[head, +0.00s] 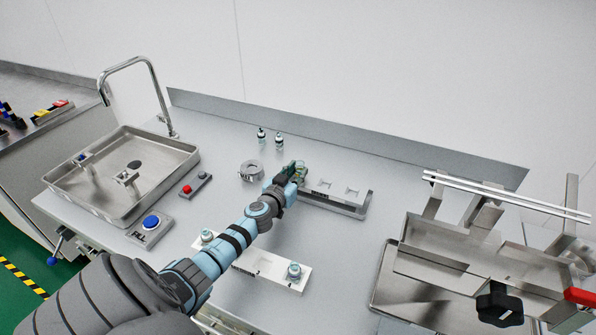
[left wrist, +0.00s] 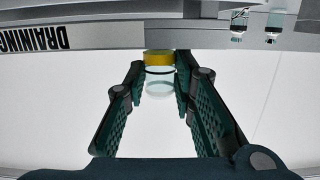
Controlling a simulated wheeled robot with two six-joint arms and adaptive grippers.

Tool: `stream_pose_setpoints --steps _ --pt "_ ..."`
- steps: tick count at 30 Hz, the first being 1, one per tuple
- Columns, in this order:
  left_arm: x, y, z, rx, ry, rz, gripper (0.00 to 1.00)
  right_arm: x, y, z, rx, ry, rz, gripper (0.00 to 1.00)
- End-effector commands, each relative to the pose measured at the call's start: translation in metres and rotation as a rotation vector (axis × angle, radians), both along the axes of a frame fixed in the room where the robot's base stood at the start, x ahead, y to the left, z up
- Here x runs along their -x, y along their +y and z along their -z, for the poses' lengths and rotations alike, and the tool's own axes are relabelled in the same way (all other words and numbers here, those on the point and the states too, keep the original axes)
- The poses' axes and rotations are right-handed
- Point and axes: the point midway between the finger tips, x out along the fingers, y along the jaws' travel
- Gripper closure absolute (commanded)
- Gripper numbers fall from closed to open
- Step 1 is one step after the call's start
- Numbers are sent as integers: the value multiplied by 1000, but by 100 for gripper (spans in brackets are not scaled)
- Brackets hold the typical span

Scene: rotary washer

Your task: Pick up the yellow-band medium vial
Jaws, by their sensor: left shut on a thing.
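The yellow-band vial (left wrist: 159,58) shows in the left wrist view between my left fingertips, with its yellow band at the top of the picture and clear glass below. My left gripper (left wrist: 160,80) is shut on it, one finger on each side. In the head view my left gripper (head: 297,169) is over the middle of the bench, beside the left end of the grey rack (head: 335,203). There the vial is too small and too covered by the fingers to make out. My right gripper is in neither view.
Two small vials (head: 262,136) (head: 279,140) stand at the back. A round metal fixture (head: 251,171) is left of the gripper. A white block (head: 265,268) with blue-topped vials lies in front. A sink (head: 120,190) is at left, a metal stand (head: 470,262) at right.

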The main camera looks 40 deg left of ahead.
Motion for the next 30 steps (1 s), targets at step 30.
stream_pose_setpoints --steps 30 --pt "0 0 -179 0 2 0 90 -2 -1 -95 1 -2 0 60"
